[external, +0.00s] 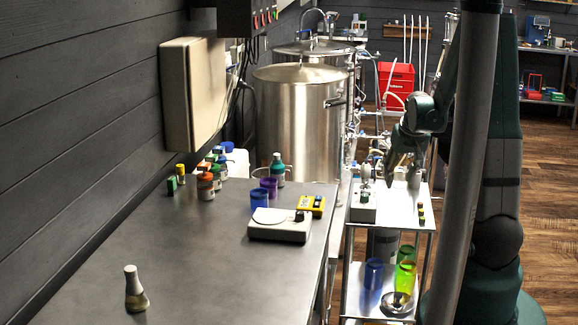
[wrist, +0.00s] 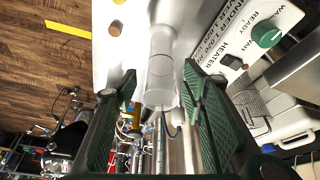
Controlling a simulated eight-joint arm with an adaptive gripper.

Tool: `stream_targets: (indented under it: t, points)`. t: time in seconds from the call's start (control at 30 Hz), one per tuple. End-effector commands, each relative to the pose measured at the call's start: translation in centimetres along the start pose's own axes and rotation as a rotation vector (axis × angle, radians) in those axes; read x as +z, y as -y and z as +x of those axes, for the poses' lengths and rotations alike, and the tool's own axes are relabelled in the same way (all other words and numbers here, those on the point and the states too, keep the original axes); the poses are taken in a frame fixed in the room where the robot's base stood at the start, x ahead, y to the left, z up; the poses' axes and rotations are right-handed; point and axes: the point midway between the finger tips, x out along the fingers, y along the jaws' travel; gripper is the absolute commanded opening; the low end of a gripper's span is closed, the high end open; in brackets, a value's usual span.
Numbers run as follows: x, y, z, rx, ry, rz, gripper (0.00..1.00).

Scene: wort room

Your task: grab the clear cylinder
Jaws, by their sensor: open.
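A clear cylinder (wrist: 161,70) with a thin blue line around it shows in the wrist view, between the two fingers. My gripper (wrist: 160,84) is open, with one green-padded finger on each side of the cylinder and visible gaps between them. In the external view my gripper (external: 403,170) hangs over the top of the small white cart (external: 398,214). A pale upright shape (external: 413,180) shows beside the fingers there; I cannot tell for sure that it is the same cylinder.
A white heater box (wrist: 245,40) with a green knob is close on the right in the wrist view. A small gauge unit (external: 363,208) stands on the cart. Coloured cups (external: 375,272) are on its lower shelf. A long metal table (external: 195,255) with bottles and a scale is left.

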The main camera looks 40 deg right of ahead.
Motion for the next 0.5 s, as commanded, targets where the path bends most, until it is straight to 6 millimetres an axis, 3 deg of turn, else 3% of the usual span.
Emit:
stream_targets:
  t: [0.5]
  points:
    - [-0.05, 0.02, 0.76, 0.000, 0.000, 0.000, 0.42]
